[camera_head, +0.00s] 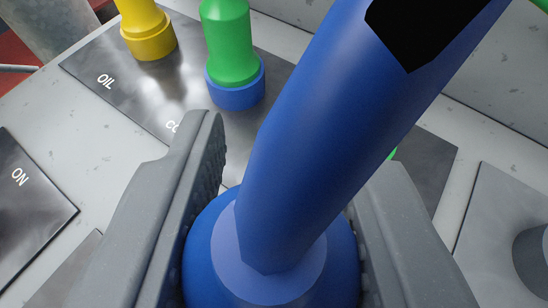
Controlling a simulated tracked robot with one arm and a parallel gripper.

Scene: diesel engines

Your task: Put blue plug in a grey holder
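The blue plug (330,140) fills the middle of the view, with its wide round base low between the fingers and its shaft slanting up to the right, close to the camera. My gripper (275,215) has one dark grey finger on each side of the base, and both fingers appear to press against it. A dark opening shows at the upper end of the plug. A grey round holder (533,262) is partly visible at the right edge. What lies under the plug's base is hidden.
A yellow plug (145,30) stands in a yellow holder near the OIL label at the upper left. A green plug (229,45) stands in a blue holder (236,93) beside it. A dark ON plate (30,205) lies at the left. The panel is light grey metal.

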